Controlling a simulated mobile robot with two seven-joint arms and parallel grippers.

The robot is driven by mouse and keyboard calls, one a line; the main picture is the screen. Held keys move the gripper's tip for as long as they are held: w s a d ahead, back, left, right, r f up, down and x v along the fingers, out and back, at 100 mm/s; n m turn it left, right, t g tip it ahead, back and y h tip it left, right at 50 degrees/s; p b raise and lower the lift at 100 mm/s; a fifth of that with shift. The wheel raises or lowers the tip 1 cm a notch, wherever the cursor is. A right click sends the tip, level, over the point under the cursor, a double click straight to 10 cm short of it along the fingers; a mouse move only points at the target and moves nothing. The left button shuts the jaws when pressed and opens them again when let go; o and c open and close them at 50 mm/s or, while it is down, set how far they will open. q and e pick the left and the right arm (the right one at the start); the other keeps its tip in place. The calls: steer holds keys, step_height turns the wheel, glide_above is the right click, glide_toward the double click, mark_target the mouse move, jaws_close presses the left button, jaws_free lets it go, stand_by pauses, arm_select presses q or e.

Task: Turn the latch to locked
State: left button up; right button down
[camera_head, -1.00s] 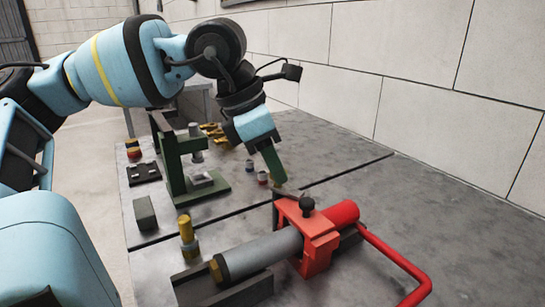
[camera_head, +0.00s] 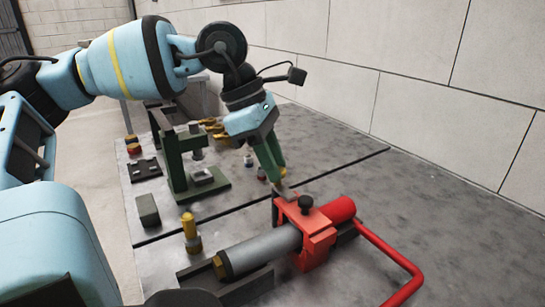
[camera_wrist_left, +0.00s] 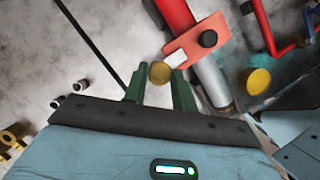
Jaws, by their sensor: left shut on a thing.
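The red clamp body (camera_head: 318,246) with a black knob (camera_head: 306,202) sits around a grey cylinder (camera_head: 262,250). In the left wrist view, the clamp (camera_wrist_left: 187,20) has a short pale latch arm (camera_wrist_left: 176,58) at its side, ending in a round brass knob (camera_wrist_left: 159,72). My left gripper (camera_wrist_left: 160,80) is shut on that brass knob, one green finger on each side. In the head view, my left gripper (camera_head: 275,175) reaches down at the far side of the clamp, and its fingertips largely hide the latch knob. My right gripper is not in view.
A red bent handle (camera_head: 405,270) extends right from the clamp. A brass-topped fitting (camera_head: 190,228) stands to the left, near a grey block (camera_head: 148,209). A green press-like stand (camera_head: 178,165) and small fittings stand farther back. The tabletop (camera_head: 440,220) at right is clear.

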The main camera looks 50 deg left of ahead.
arm_select(q)
steer(key=o, duration=1)
steer(key=shift+p+v, duration=0.5)
steer(key=shift+v, duration=3.45)
